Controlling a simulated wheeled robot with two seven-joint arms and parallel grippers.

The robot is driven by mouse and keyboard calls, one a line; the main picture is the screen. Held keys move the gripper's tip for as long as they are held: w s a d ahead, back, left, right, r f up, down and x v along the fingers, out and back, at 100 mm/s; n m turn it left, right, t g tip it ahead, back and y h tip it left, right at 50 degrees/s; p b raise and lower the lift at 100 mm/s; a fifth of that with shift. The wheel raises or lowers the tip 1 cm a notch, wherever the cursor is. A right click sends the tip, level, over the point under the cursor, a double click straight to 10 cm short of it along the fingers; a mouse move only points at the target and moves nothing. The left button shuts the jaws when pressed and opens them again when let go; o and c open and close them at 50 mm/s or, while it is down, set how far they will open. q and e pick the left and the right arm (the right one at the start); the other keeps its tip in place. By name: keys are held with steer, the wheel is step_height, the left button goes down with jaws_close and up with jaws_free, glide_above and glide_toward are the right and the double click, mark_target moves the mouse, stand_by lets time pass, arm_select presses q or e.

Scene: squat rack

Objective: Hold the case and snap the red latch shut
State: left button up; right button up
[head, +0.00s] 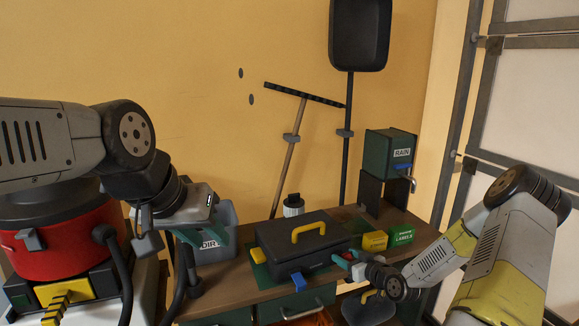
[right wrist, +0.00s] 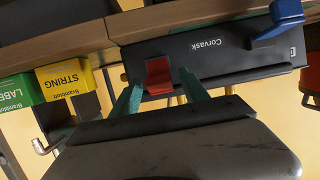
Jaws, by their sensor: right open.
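The dark case (head: 275,238) with a yellow handle (head: 314,231) sits lid down on the workbench. Its front, marked "Corvask", shows upside down in the right wrist view (right wrist: 215,62). The red latch (right wrist: 158,75) is on that front; whether it is fully open is unclear. A blue latch (head: 296,281) juts out from the front. My right gripper (right wrist: 158,95) is open, with its teal fingers either side of the red latch; I cannot tell if they touch it. My left gripper (head: 203,238) is above the bench, left of the case and apart from it, its teal fingers spread and empty.
A grey bin marked "DIR" (head: 228,216) stands behind my left gripper. Yellow (head: 375,241) and green (head: 403,235) boxes stand right of the case. A green "RAIN" tank (head: 389,148) is behind them. A red vacuum-like drum (head: 62,245) is at the left.

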steer(key=shift+v, duration=3.35)
steer(key=shift+r, duration=0.1)
steer(key=g+h, duration=0.4)
steer(key=h, duration=0.1)
glide_toward(348, 257)
step_height(348, 257, up, 6)
steer(key=d, duration=0.3)
steer(key=s+a+r+m+g+h, duration=0.1)
steer(key=s+r, duration=0.5)
steer(key=r, duration=0.3)
steer(key=s+a+r+m+g+y, duration=0.1)
steer(key=s+a+r, duration=0.3)
steer(key=s, duration=0.5)
steer(key=s+a+r+m+g, duration=0.1)
steer(key=s+a+r, duration=0.3)
steer(key=s, duration=0.6)
steer(key=shift+s+r+m+y, duration=0.15)
steer(key=shift+r+m+y, duration=0.25)
steer(key=shift+r+m, duration=0.45)
